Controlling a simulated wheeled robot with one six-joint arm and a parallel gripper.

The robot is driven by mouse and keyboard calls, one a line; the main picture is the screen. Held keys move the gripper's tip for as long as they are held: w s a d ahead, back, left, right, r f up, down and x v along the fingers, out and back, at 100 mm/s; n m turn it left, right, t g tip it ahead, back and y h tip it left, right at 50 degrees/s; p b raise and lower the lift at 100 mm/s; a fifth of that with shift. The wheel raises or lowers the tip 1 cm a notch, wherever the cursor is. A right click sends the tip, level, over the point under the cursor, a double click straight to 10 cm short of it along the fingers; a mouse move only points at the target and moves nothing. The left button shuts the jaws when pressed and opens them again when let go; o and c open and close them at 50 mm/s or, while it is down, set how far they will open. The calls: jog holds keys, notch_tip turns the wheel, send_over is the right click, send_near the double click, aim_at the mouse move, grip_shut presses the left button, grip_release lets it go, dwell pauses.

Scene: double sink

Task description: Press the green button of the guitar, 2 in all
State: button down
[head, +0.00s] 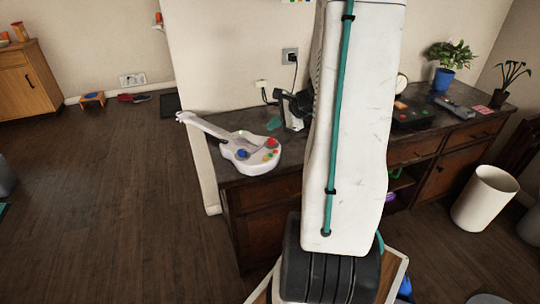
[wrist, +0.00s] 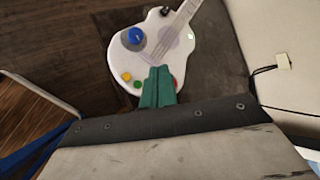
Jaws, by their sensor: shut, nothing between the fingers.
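The white toy guitar (head: 240,160) lies on the dark desk in the head view, its neck pointing left and back. In the wrist view the guitar (wrist: 112,52) shows a blue knob (wrist: 135,37), a yellow button (wrist: 126,77) and a green button (wrist: 137,85) near its lower edge. A red part (wrist: 174,82) is mostly covered by my fingers. My gripper (wrist: 158,72) has its teal fingers shut and empty, reaching over the guitar body just right of the green button. I cannot tell whether they touch the guitar. In the head view the teal fingertips (head: 273,124) show beyond the guitar.
The desk (head: 262,186) carries a plant in a blue pot (head: 443,78) and a dark box with coloured buttons (head: 412,116) to the right. A wall socket with a cable (head: 290,56) is behind. A white bin (head: 484,198) stands on the floor at right. My arm hides the desk's middle.

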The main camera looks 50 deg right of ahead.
jog(key=shift+f, duration=4.4)
jog(key=shift+f, duration=0.4)
jog(key=shift+f, duration=0.45)
jog(key=shift+r, duration=0.9)
jog(key=shift+r, duration=2.5)
